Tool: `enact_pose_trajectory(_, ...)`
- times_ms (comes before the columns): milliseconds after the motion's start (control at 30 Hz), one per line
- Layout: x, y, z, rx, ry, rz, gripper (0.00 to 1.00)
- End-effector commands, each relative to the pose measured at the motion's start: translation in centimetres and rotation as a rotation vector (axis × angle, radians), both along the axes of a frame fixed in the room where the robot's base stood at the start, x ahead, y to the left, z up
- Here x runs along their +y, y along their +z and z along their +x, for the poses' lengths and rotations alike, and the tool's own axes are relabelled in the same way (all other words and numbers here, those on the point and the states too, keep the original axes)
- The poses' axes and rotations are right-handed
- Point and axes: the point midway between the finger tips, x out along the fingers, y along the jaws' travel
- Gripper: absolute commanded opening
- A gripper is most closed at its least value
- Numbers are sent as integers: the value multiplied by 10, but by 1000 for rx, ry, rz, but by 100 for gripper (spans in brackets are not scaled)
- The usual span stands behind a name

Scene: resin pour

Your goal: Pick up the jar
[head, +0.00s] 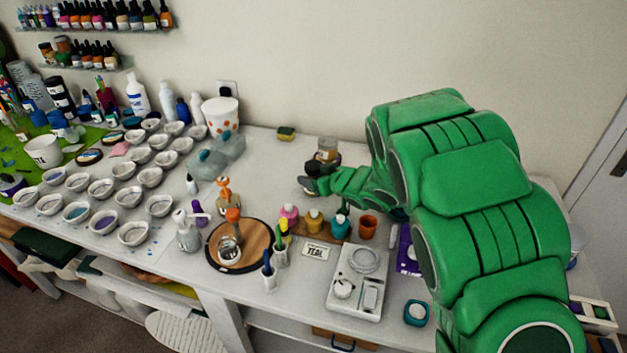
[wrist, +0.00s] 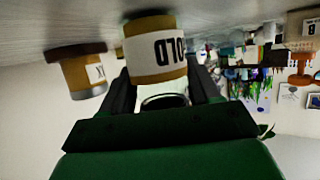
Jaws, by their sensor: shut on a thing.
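My gripper (wrist: 165,92) is shut on a gold-coloured jar (wrist: 155,72) whose white label reads "OLD", upside down in the wrist view. The label's first part is out of sight. The two dark fingers lie on either side of the jar. In the head view my gripper (head: 310,180) is at the back of the table and largely covers the held jar. I cannot tell whether the jar is clear of the table.
A second amber jar (head: 327,149) stands beside my gripper on the wall side; it also shows in the wrist view (wrist: 82,72). A sponge (head: 286,133) lies near the wall. Small colour bottles (head: 313,220) and a scale (head: 355,283) stand in front.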

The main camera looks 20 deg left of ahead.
Motion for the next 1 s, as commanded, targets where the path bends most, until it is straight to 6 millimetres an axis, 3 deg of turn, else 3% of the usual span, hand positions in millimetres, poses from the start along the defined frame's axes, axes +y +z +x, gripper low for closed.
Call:
enact_pose_trajectory(233, 0, 8, 0, -2, -1, 1, 29)
enact_pose_trajectory(433, 1, 36, 0, -6, 2, 2, 29)
enact_pose_trajectory(1000, -27, 95, -50, -1, -1, 1, 29)
